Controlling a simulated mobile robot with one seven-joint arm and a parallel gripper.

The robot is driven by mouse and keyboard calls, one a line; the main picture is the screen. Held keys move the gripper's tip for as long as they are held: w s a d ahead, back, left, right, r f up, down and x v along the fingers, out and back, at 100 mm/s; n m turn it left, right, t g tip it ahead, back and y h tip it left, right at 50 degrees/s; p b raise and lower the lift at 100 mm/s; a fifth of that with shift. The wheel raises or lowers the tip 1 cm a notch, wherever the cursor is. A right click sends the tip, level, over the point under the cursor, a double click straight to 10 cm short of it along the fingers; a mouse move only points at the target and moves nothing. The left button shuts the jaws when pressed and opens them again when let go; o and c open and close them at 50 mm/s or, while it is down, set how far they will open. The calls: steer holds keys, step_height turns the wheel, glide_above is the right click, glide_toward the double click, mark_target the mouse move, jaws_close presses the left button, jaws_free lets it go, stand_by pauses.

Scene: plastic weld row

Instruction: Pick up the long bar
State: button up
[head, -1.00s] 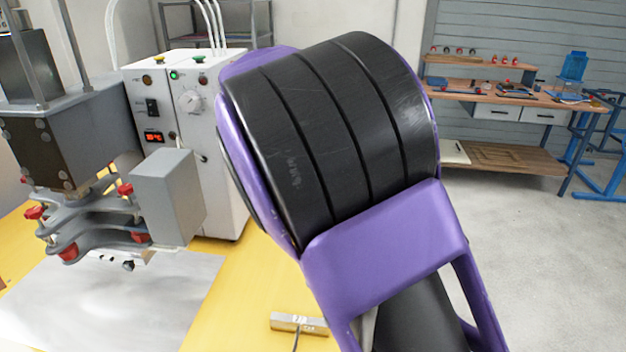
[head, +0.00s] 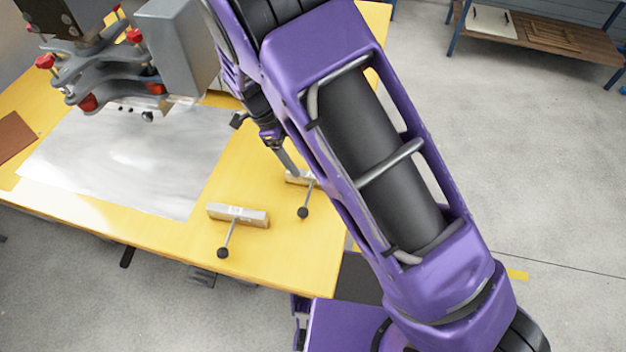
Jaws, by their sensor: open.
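Two small metal bars with a label on top lie on the yellow table. The front bar (head: 238,214) is in full view, with a thin rod ending in a dark ball beside it. The rear bar (head: 296,178) is partly hidden behind my arm, with a similar ball-ended rod beside it. I cannot tell which is the long bar. My gripper (head: 290,166) points down close to the rear bar, partly hidden by my arm. It is open; I cannot tell whether a finger touches that bar.
A grey machine with red knobs (head: 90,100) stands at the upper left over a shiny metal sheet (head: 130,150). A brown piece (head: 14,134) lies at the table's left edge. The yellow table (head: 270,262) is bare around the front bar. A wooden shelf (head: 550,40) stands far off.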

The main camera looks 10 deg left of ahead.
mark_target(305, 173)
steer(key=shift+s+x, duration=0.2)
steer(key=shift+x, duration=1.25)
steer(key=shift+s+x, duration=0.15)
steer(key=shift+x, duration=1.3)
jaws_close()
